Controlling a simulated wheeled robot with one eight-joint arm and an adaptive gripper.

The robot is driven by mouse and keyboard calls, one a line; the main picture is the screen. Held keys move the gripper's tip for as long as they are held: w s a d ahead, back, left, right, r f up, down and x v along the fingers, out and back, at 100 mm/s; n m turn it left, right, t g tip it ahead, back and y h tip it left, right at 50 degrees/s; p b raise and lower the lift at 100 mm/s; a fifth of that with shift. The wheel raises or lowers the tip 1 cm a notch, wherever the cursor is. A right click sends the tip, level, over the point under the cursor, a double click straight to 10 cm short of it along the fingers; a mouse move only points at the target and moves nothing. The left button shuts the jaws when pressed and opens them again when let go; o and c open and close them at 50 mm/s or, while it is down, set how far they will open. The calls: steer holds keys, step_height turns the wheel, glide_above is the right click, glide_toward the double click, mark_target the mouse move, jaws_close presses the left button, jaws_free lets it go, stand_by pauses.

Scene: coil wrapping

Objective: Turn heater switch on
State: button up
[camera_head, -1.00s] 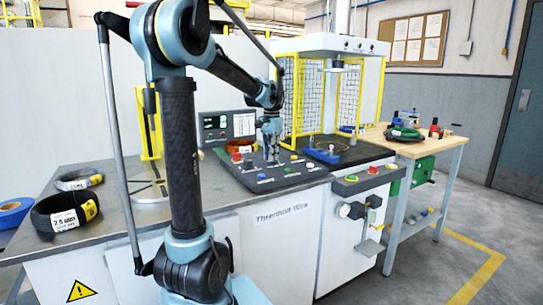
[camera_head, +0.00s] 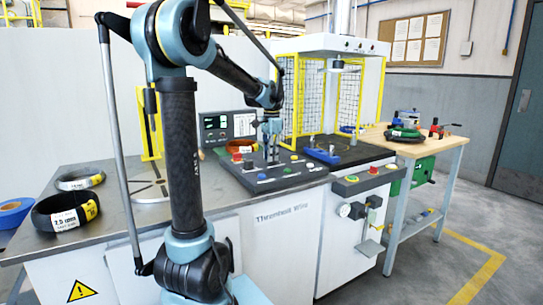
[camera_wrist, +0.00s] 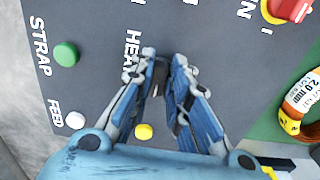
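The dark control panel (camera_head: 290,172) lies on the machine top and also fills much of the wrist view (camera_wrist: 100,25). A "HEAT" label (camera_wrist: 132,50), partly hidden, is printed by my fingers; the rest of the word is covered. A small pale piece (camera_wrist: 148,52) shows at the left fingertip; I cannot tell if it is the heater switch. My gripper (camera_wrist: 164,62) points down over this spot, with a narrow gap between its fingertips. Nothing is clearly held. In the head view my gripper (camera_head: 271,155) is low over the panel; contact cannot be told.
A green button (camera_wrist: 66,53), a white button (camera_wrist: 75,120) and a yellow button (camera_wrist: 144,131) are around my fingers. A red knob (camera_wrist: 290,8) and an orange coil (camera_wrist: 302,98) are to the right. A yellow mesh guard (camera_head: 305,95) stands behind the panel's right side.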

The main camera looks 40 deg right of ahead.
steer(key=shift+o, duration=0.9)
steer(key=shift+r, duration=0.1)
step_height(320, 180, up, 12)
stand_by(0.4)
